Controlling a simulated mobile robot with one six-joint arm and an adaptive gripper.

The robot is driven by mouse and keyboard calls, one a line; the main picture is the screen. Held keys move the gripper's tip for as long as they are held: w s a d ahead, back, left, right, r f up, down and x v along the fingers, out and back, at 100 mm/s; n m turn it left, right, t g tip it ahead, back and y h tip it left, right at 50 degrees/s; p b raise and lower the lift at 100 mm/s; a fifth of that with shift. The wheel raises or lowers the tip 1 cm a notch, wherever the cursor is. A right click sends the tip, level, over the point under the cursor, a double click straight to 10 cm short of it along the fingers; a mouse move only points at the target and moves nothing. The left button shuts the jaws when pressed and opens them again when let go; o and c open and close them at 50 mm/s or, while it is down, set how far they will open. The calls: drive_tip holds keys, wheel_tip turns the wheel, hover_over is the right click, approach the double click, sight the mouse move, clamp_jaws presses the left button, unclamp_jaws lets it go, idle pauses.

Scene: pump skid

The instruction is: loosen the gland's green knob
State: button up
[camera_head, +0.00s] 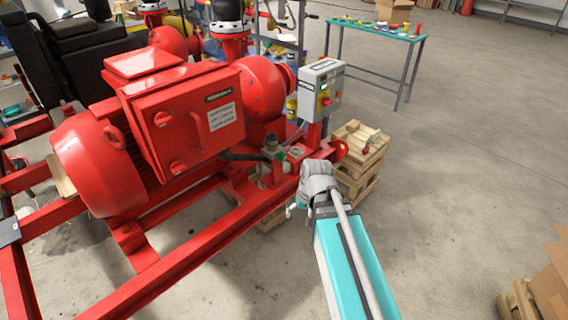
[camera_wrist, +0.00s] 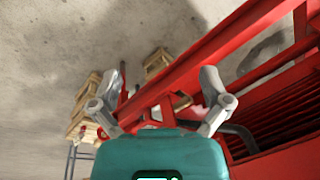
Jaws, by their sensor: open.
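A small green knob (camera_head: 281,156) shows in the head view, low beside the dark fitting (camera_head: 270,143) at the right end of the red pump skid. I cannot make out the green knob in the wrist view. My gripper (camera_wrist: 162,76) is open in the wrist view, its two grey fingers wide apart with nothing held between them. In the head view my gripper (camera_head: 293,208) is mostly hidden behind my wrist, at the skid's near rail, to the right of and below the knob, apart from it.
The red skid rail (camera_wrist: 215,48) runs diagonally past the fingers. A grey control box (camera_head: 321,88) stands above the skid end. Wooden pallets (camera_head: 358,155) are stacked close on the right. The big red motor (camera_head: 105,160) fills the left. Open floor lies to the right.

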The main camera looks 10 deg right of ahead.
drive_tip(key=w+a+f+m+t+y+b, duration=0.2)
drive_tip(key=w+f+y+b, duration=0.1)
drive_tip(key=w+f+b, duration=0.4)
drive_tip(key=m+t+y+b, duration=0.6)
drive_tip(key=m+t+b, duration=0.7)
drive_tip(key=b, duration=0.8)
approach(285, 158)
drive_tip(key=s+d+r+g, duration=0.1)
drive_tip(key=s+d, duration=0.1)
drive_tip(key=shift+s+m, duration=0.15)
drive_tip(key=shift+m, duration=0.25)
drive_tip(key=x, duration=1.3)
drive_tip(key=shift+w+a+f, duration=0.2)
drive_tip(key=shift+w+f, duration=0.05)
drive_tip(key=shift+w, duration=0.05)
